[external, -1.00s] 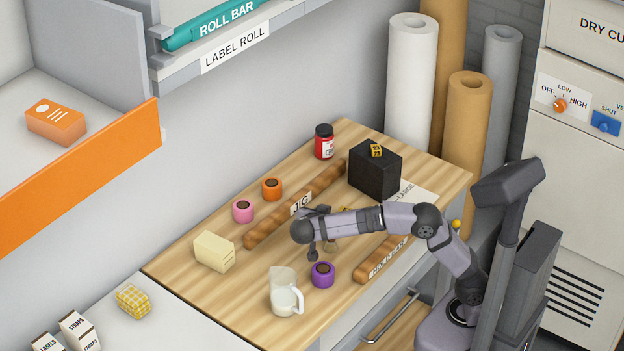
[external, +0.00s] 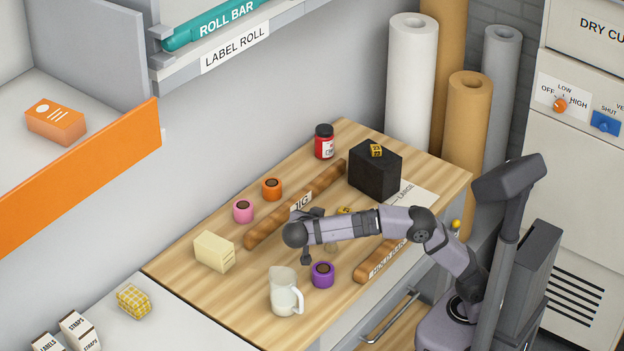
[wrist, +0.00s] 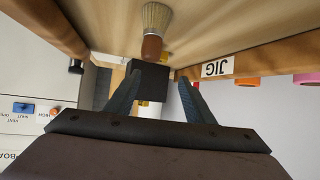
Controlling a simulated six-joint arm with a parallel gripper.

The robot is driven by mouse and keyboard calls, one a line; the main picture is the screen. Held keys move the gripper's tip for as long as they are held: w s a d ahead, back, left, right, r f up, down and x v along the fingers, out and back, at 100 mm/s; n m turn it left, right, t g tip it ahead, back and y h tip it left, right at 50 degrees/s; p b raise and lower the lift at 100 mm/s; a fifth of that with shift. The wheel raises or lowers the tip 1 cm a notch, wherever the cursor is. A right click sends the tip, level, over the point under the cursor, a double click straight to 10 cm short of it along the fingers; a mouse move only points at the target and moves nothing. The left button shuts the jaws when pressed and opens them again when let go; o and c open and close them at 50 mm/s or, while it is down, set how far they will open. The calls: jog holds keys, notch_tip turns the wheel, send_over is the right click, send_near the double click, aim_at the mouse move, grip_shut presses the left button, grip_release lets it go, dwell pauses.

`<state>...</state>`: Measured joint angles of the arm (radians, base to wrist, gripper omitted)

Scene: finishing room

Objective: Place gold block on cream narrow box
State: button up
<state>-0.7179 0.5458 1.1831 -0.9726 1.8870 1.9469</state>
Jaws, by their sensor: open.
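A small gold block (external: 376,150) with dark markings sits on top of the black box (external: 374,172) at the back right of the bench. In the wrist view, which is upside down, a bit of the gold block (wrist: 145,102) shows at the edge of the black box (wrist: 150,78). The cream narrow box (external: 214,251) stands at the bench's left, its top bare. My gripper (external: 312,236) is over the middle of the bench, apart from both. Its fingers (wrist: 158,80) are spread and empty in the wrist view, with the black box beyond them.
Pink (external: 243,211) and orange (external: 272,189) pots and a red jar (external: 324,142) line the back. Wooden JIG bar (external: 265,226) crosses the bench. A brush (wrist: 155,30) shows. Another yellow item (external: 344,211) is partly hidden.

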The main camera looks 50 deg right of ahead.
jog(key=d+r+g+h+p, duration=0.15)
jog(key=d+r+p, duration=0.25)
jog(key=r+p, duration=0.5)
jog(key=d+r+g+p, duration=0.2)
jog(key=d+r+p, duration=0.25)
jog(key=p, duration=0.75)
jog(key=t+y+p, duration=0.2)
jog(key=t+y, duration=0.1)
jog(key=y, duration=0.2)
send_near(344, 211)
jog(key=shift+w+d+f+g+h, duration=0.25)
jog(key=shift+w+d+f, duration=0.1)
jog(key=shift+f, duration=0.1)
jog(key=shift+w+a, duration=0.15)
jog(key=shift+a, duration=0.05)
jog(key=shift+x, duration=1.15)
jog(key=shift+s+p+x, duration=0.15)
jog(key=shift+p+x, duration=0.45)
jog(key=shift+x, duration=0.35)
jog(key=shift+s+p+x, duration=0.2)
jog(key=shift+p+x, duration=0.35)
jog(key=shift+x, duration=0.4)
jog(key=shift+w+d+f, duration=0.25)
jog(key=shift+d+f, duration=0.25)
jog(key=shift+d, duration=0.05)
